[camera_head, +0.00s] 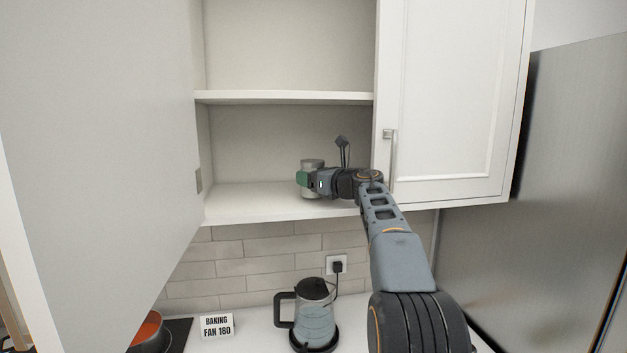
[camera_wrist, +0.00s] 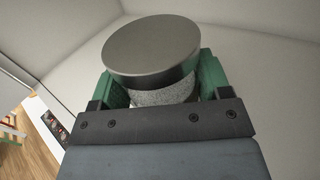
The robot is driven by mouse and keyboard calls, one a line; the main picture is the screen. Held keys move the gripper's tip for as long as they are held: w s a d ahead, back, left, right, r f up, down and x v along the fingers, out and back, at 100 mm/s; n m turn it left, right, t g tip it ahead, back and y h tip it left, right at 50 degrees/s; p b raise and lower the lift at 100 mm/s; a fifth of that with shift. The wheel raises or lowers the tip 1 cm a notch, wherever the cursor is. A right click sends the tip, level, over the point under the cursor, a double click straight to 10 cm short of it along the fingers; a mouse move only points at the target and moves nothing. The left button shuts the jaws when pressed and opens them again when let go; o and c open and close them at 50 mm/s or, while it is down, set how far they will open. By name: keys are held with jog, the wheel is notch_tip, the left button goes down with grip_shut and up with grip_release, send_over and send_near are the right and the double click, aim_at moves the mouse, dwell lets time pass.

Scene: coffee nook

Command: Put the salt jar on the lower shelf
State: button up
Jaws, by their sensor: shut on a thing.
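The salt jar (camera_head: 313,164) is a small cylinder with a grey metal lid, upright in the open cabinet over the lower shelf (camera_head: 250,203). My gripper (camera_head: 307,180) is shut on the jar, with green fingertips on its sides. In the wrist view the jar (camera_wrist: 152,48) shows its round lid and a speckled white body between the green fingers (camera_wrist: 160,85). The jar's base is close to the shelf surface; I cannot tell whether it touches. The lower part of the jar is partly hidden by the gripper.
The upper shelf (camera_head: 285,97) is above the jar and empty. An open cabinet door (camera_head: 95,150) stands at the left, and a closed door (camera_head: 455,95) at the right. Below are a kettle (camera_head: 315,318) and a sign (camera_head: 216,326). The lower shelf is otherwise clear.

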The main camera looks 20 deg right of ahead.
jog(key=shift+s+f, duration=0.1)
jog(key=shift+f, duration=0.1)
jog(key=shift+f, duration=0.2)
jog(key=o, duration=1.1)
jog(key=shift+r, duration=0.2)
jog(key=b+v, duration=0.3)
jog(key=v, duration=0.2)
jog(key=shift+s+d+f, duration=0.1)
jog(key=shift+s+f, duration=0.05)
jog(key=shift+s, duration=0.2)
jog(key=shift+v, duration=0.9)
